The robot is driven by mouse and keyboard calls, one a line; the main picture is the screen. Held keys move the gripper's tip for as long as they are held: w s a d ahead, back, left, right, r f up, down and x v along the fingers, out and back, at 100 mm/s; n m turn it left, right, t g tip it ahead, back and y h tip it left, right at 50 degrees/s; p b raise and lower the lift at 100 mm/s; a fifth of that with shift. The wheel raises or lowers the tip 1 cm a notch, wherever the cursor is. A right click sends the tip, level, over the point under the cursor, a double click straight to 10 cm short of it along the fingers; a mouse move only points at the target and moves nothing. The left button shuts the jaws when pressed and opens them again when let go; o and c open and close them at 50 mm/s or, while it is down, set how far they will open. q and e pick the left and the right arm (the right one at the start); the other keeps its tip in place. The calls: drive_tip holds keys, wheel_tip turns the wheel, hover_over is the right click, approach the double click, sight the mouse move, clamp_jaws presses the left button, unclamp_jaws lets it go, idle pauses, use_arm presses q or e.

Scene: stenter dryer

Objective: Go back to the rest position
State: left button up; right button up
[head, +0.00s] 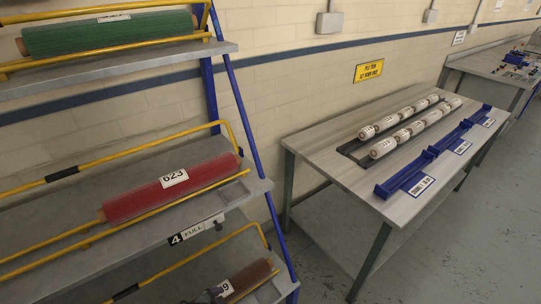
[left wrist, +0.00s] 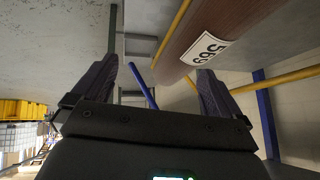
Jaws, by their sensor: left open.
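My left gripper (left wrist: 156,68) is open in the left wrist view, its two dark fingers apart with no object held between them. A brown roll (left wrist: 235,25) with a white number label (left wrist: 204,52) passes behind the right finger's tip; I cannot tell whether they touch. In the head view the brown roll (head: 250,277) lies on the lower rack level at the bottom, its label partly hidden by a small dark shape, perhaps part of my left gripper. My right gripper is in neither view.
The rack also holds a red roll (head: 172,188) labelled 623 and a green roll (head: 108,34), with yellow bars (head: 110,153) alongside. To the right stands a table (head: 330,155) with white cylinders (head: 412,131) and blue holders (head: 411,172). Open floor (head: 470,240) lies right of it.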

use_arm(q)
drive_tip(key=s+a+r+n+g+y+p, duration=0.1)
drive_tip(key=s+a+r+n, duration=0.2)
drive_tip(key=s, duration=0.5)
drive_tip(key=s+a+r+n+g+y, duration=0.1)
drive_tip(key=s+a+r+n+y, duration=0.15)
drive_tip(key=s, duration=0.45)
drive_tip(key=s+a+r+n+g+y+p, duration=0.1)
drive_tip(key=s+a+r+n, duration=0.2)
drive_tip(key=s, duration=0.5)
wheel_tip(320, 180, up, 38)
drive_tip(key=p, duration=3.8)
drive_tip(key=shift+d, duration=0.15)
drive_tip(key=shift+s+f+m+h, duration=0.1)
drive_tip(key=shift+m+h, duration=0.15)
drive_tip(key=shift+c, duration=0.2)
